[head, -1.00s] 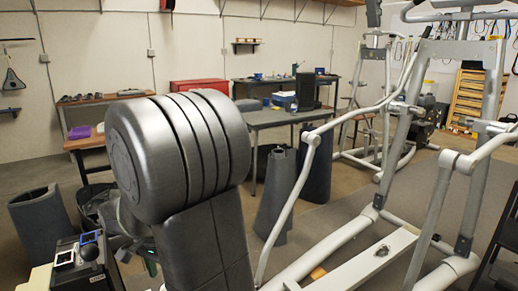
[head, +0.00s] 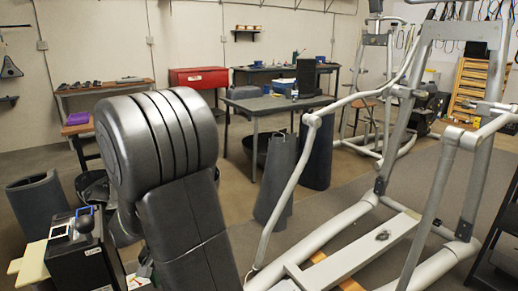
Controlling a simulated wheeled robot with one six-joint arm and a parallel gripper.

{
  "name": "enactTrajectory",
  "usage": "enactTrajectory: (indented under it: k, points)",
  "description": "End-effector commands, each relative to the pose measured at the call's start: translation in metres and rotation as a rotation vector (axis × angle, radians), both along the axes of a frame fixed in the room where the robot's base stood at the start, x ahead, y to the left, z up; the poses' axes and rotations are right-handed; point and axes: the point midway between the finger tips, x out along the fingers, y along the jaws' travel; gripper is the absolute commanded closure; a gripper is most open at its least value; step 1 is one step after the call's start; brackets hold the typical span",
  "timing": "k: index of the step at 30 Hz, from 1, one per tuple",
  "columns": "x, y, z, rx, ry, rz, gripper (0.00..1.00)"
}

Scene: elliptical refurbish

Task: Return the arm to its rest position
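My own arm stands large in the left centre of the head view, its thick dark grey joint raised and its link running down to the bottom edge. My gripper is not visible; the arm hides whatever lies directly behind it. No object in a grip can be seen.
An elliptical frame (head: 335,226) fills the right side, close to my arm. A black box (head: 82,262) with small items on top is at lower left, beside a grey bin (head: 40,205). Behind are a grey table (head: 262,106), a red toolbox (head: 198,77) and dark grey covers (head: 275,178).

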Motion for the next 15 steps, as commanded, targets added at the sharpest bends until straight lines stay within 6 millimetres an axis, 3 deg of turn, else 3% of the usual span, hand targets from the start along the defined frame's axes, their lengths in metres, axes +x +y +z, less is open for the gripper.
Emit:
enactTrajectory:
  k: [15]
  points:
    - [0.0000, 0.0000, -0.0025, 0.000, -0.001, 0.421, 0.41]
